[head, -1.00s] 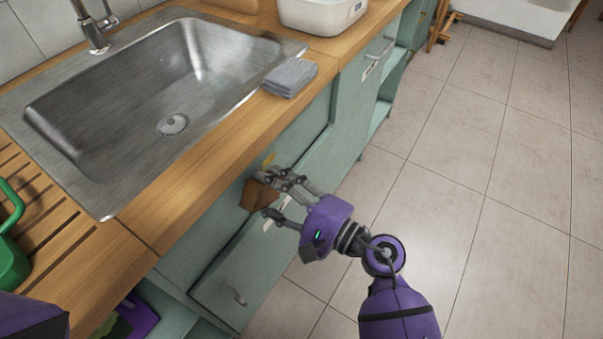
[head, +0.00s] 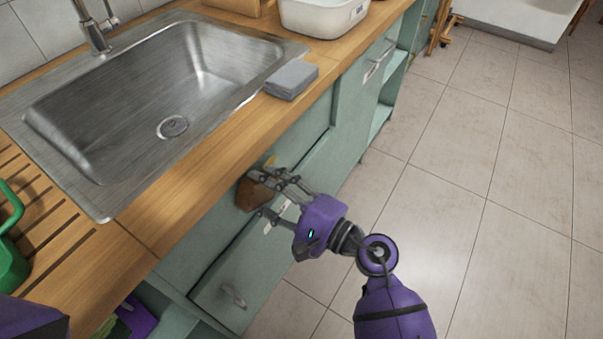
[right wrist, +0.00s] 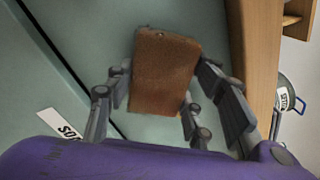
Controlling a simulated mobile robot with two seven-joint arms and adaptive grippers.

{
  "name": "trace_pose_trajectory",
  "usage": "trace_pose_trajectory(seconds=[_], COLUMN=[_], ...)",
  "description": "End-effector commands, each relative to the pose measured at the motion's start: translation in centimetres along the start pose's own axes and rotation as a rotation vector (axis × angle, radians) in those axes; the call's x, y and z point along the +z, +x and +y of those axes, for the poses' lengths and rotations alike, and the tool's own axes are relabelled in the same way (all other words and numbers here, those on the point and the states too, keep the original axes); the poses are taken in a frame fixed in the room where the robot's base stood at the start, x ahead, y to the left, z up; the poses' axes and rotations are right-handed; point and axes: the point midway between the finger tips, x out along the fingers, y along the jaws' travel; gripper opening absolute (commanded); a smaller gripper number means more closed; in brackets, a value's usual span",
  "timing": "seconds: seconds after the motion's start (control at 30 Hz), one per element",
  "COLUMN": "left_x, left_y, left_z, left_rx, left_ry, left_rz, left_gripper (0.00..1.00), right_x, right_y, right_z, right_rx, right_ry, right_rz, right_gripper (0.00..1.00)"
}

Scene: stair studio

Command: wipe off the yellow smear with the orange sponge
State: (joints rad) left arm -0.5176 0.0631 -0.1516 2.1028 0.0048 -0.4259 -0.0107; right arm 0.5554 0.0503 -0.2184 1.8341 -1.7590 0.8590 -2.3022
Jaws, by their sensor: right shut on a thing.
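The orange sponge (head: 250,195) looks brownish in this light and is held at the green cabinet front, just below the counter edge. It also shows in the right wrist view (right wrist: 165,75), tilted slightly. My right gripper (head: 258,194) is shut on the sponge, with fingers on both sides of it; they also show in the right wrist view (right wrist: 162,88). A small part of the yellow smear (head: 270,160) shows on the cabinet front just above the fingers. The rest of that area is hidden by gripper and sponge. My left gripper is out of view.
The wooden counter (head: 205,160) overhangs just above the right gripper, with a steel sink (head: 110,135) set in it. A folded grey cloth (head: 292,79) lies near its edge. A drawer handle (head: 233,296) juts out below. The tiled floor at right is clear.

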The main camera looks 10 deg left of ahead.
Motion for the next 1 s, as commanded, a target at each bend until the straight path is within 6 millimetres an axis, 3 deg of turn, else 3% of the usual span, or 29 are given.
trace_pose_trajectory(seconds=[0.37, 1.0], left_x=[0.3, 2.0], left_y=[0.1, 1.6], left_z=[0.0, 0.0], left_rx=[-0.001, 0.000], left_ry=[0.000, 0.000], left_rz=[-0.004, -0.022], left_gripper=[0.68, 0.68], right_x=[-0.2, -3.9], right_y=[0.4, 0.3], right_z=[-0.1, -2.4], right_rx=[-0.001, 0.000], right_ry=[-0.001, 0.000], right_rz=[0.000, 0.000], right_gripper=[0.24, 0.24])
